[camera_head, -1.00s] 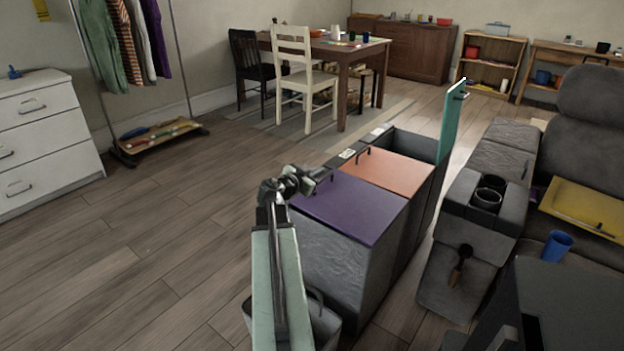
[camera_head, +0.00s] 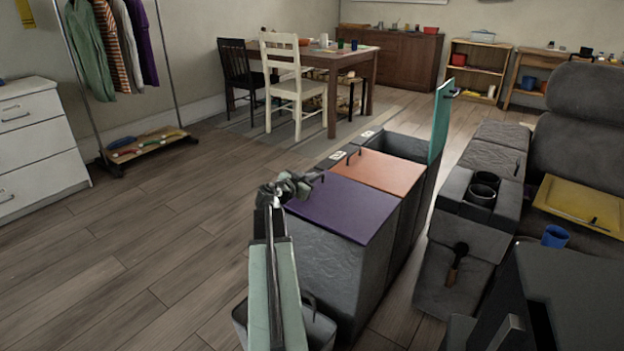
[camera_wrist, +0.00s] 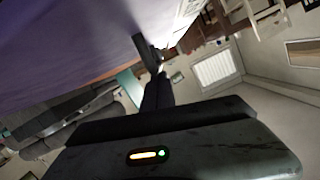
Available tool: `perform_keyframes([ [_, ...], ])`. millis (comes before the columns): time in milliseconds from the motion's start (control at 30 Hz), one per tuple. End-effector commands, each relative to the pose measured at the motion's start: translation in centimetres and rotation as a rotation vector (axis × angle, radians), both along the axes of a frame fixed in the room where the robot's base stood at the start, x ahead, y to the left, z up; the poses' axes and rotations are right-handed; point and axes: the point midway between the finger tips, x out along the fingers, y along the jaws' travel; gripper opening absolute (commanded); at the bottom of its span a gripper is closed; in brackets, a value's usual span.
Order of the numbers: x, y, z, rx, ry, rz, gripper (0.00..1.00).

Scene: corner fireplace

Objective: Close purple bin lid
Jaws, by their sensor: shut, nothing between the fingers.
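The purple bin lid (camera_head: 342,208) lies flat on the nearest of three dark grey bins. My gripper (camera_head: 305,186) is at the far left corner of this lid, close to its edge and small dark handle; whether it touches them cannot be told. In the wrist view the purple lid (camera_wrist: 65,38) fills the upper left, and my gripper (camera_wrist: 156,82) is shut and empty beside it. My fingers partly hide the lid's edge.
An orange lid (camera_head: 378,171) lies shut on the middle bin. The far bin's green lid (camera_head: 441,121) stands upright. A grey sofa (camera_head: 480,205) is to the right. A white dresser (camera_head: 40,145) stands far left.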

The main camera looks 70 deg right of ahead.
Motion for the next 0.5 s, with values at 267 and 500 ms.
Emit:
perform_keyframes([
  [267,0.5,-0.1,-2.1,0.003,-0.002,-0.001,0.00],
  [500,0.5,-0.1,-1.9,0.005,-0.005,-0.002,0.00],
])
